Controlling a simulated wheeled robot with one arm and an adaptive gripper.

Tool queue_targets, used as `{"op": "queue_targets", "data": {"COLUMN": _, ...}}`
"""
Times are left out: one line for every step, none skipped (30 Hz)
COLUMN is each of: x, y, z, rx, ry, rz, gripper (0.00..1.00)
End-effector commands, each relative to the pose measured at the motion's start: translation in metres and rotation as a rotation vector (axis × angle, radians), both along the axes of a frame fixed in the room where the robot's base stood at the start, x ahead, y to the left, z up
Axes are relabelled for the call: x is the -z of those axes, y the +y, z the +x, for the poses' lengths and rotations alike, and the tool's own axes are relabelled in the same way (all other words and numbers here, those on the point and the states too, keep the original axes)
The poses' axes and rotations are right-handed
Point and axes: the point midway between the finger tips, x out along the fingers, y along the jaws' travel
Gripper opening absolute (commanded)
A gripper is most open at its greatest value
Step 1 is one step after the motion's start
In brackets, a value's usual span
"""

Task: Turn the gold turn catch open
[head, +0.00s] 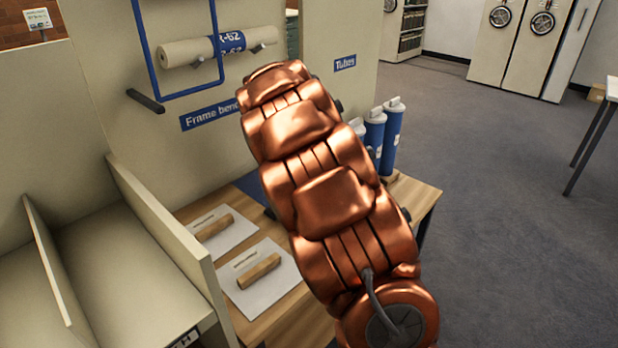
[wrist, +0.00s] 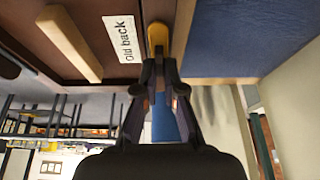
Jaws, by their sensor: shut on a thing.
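The gold turn catch (wrist: 158,36) shows at the top middle of the wrist view, at the edge of a brown backed frame (wrist: 105,72). My gripper (wrist: 158,70) reaches up to it, with its fingertips closed on the catch's near end. The catch points along the line of the fingers. A white label reading "old back" (wrist: 124,40) and a pale wooden bar (wrist: 70,43) lie on the brown back, left of the catch. In the head view my own copper arm hides the gripper, the catch and the frame.
In the head view, a wooden bench (head: 305,322) holds white sheets with wooden blocks (head: 258,271). Blue tubes (head: 391,135) stand behind my arm. A beige divider (head: 165,225) rises at left. Grey floor (head: 510,200) is clear at right. A blue surface (wrist: 250,38) adjoins the frame in the wrist view.

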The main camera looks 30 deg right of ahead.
Motion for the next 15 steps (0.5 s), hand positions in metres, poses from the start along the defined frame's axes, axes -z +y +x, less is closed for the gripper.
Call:
{"op": "queue_targets", "data": {"x": -0.0003, "y": -0.0010, "z": 0.0007, "rx": 0.014, "ry": -0.002, "rz": -0.003, "gripper": 0.00}}
{"op": "queue_targets", "data": {"x": -0.0003, "y": -0.0011, "z": 0.0006, "rx": 0.022, "ry": -0.002, "rz": -0.001, "gripper": 0.00}}
{"op": "queue_targets", "data": {"x": -0.0005, "y": -0.0010, "z": 0.0005, "rx": 0.032, "ry": -0.002, "rz": -0.002, "gripper": 0.00}}
{"op": "queue_targets", "data": {"x": -0.0006, "y": -0.0009, "z": 0.0005, "rx": 0.038, "ry": -0.001, "rz": -0.002, "gripper": 0.00}}
{"op": "queue_targets", "data": {"x": -0.0008, "y": -0.0009, "z": 0.0004, "rx": 0.042, "ry": -0.001, "rz": -0.002, "gripper": 0.00}}
{"op": "queue_targets", "data": {"x": -0.0009, "y": -0.0008, "z": 0.0005, "rx": 0.047, "ry": 0.000, "rz": -0.002, "gripper": 0.00}}
{"op": "queue_targets", "data": {"x": -0.0011, "y": -0.0009, "z": 0.0005, "rx": 0.050, "ry": -0.001, "rz": -0.002, "gripper": 0.00}}
{"op": "queue_targets", "data": {"x": -0.0010, "y": -0.0008, "z": 0.0005, "rx": 0.053, "ry": -0.001, "rz": -0.002, "gripper": 0.00}}
{"op": "queue_targets", "data": {"x": -0.0011, "y": -0.0008, "z": 0.0006, "rx": 0.055, "ry": -0.002, "rz": -0.003, "gripper": 0.00}}
{"op": "queue_targets", "data": {"x": -0.0012, "y": -0.0008, "z": 0.0006, "rx": 0.056, "ry": -0.001, "rz": -0.003, "gripper": 0.00}}
{"op": "queue_targets", "data": {"x": -0.0012, "y": -0.0008, "z": 0.0006, "rx": 0.057, "ry": -0.002, "rz": -0.003, "gripper": 0.00}}
{"op": "queue_targets", "data": {"x": -0.0013, "y": -0.0007, "z": 0.0006, "rx": 0.058, "ry": -0.002, "rz": -0.002, "gripper": 0.00}}
{"op": "queue_targets", "data": {"x": -0.0014, "y": -0.0008, "z": 0.0006, "rx": 0.058, "ry": -0.002, "rz": -0.002, "gripper": 0.00}}
{"op": "queue_targets", "data": {"x": -0.0015, "y": -0.0008, "z": 0.0006, "rx": 0.058, "ry": -0.002, "rz": -0.002, "gripper": 0.00}}
{"op": "queue_targets", "data": {"x": -0.0014, "y": -0.0008, "z": 0.0006, "rx": 0.057, "ry": -0.002, "rz": -0.003, "gripper": 0.00}}
